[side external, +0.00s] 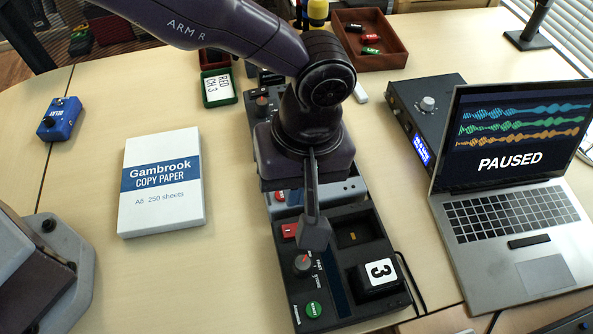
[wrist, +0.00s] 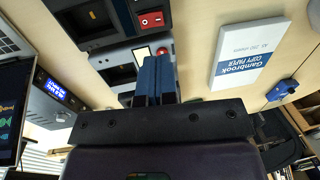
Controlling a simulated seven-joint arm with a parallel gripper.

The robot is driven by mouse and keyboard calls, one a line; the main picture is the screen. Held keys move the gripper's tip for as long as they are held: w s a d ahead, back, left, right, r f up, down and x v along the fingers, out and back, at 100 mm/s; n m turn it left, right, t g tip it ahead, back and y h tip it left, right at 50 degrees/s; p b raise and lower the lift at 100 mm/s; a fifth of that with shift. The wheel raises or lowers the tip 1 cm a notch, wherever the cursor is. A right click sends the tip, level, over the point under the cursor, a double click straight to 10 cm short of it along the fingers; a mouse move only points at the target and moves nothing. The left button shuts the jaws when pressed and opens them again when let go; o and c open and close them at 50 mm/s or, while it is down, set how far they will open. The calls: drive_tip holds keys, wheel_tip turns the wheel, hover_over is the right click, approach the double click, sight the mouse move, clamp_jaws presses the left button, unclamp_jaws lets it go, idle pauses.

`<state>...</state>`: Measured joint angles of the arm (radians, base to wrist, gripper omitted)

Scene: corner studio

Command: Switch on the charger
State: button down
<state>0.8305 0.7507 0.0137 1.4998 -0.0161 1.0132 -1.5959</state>
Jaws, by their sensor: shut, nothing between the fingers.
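The charger (side external: 342,309) is a dark box at the lower middle of the side view. It has a red rocker switch (side external: 290,230), a grey knob (side external: 303,265) and a green button (side external: 314,310). The rocker also shows at the top of the wrist view (wrist: 151,19). A battery marked 3 (side external: 380,272) sits in the near bay; the far bay (side external: 352,238) looks empty. My gripper (side external: 315,237) is shut and empty, its fingers pointing down just right of the rocker in the side view. Contact cannot be told. The rocker's on or off position is unclear.
Behind the charger stands a grey device with a round red button (wrist: 162,52). Copy paper (side external: 160,210) lies left, with bare table between. A laptop (side external: 510,200) reading PAUSED and a dark unit with a lit display (side external: 420,150) stand right.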

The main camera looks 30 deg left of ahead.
sight(286, 230)
drive_tip(key=f, duration=0.9)
drive_tip(key=shift+s+a+f, duration=0.2)
drive_tip(key=shift+s+a, duration=0.2)
drive_tip(key=shift+s+a+f, duration=0.1)
drive_tip(key=shift+f, duration=0.15)
drive_tip(key=shift+w+d+r, duration=0.2)
drive_tip(key=shift+w+d, duration=0.4)
wheel_tip(286, 230, up, 14)
drive_tip(key=w+d, duration=0.1)
